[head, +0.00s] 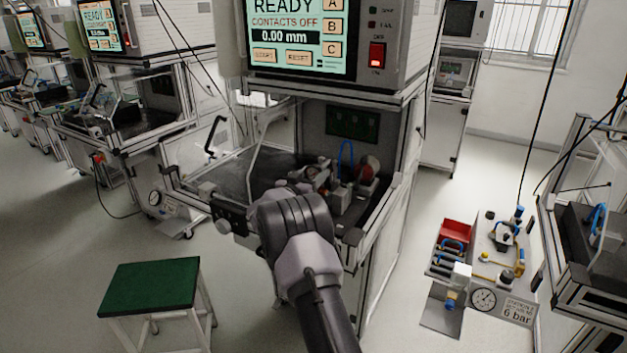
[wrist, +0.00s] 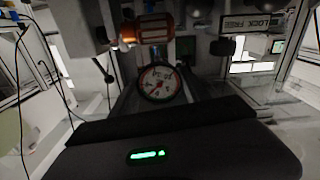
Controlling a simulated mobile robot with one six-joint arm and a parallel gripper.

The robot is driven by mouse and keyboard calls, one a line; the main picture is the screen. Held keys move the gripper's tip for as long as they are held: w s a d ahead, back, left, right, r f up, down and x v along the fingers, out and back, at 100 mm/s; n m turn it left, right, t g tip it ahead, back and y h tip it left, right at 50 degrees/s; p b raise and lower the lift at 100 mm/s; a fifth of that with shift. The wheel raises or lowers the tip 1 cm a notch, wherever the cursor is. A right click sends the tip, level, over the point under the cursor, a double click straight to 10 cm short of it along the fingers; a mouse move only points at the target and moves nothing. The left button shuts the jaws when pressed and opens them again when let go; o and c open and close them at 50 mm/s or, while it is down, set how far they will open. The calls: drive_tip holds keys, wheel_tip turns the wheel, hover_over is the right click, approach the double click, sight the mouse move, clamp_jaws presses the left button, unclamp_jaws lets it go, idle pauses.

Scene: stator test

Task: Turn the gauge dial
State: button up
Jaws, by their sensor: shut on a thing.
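The gauge dial (wrist: 159,83) is a small round face with a white ring, reddish markings and a dark rim. It shows in the wrist view just beyond the dark body of my gripper. My gripper (head: 313,178) reaches into the open work bay of the test station in the head view, and my wrist hides most of it there. My gripper is shut on the gauge dial; the exact contact of the fingers is dark and hard to see.
A lit screen (head: 296,37) reads READY, CONTACTS OFF and 0.00 mm above the bay. A blue loop (head: 346,155) and a reddish round part (head: 369,167) stand right of my gripper. A green-topped stool (head: 150,286) is at lower left. A panel marked 6 bar (head: 517,313) is at right.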

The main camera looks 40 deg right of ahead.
drive_tip(key=m+b, duration=0.1)
drive_tip(key=m, duration=0.1)
drive_tip(key=shift+f+m, duration=0.15)
drive_tip(key=shift+m, duration=0.15)
drive_tip(key=shift+m+b, duration=0.4)
drive_tip(key=shift+m, duration=1.1)
drive_tip(key=o, duration=1.4)
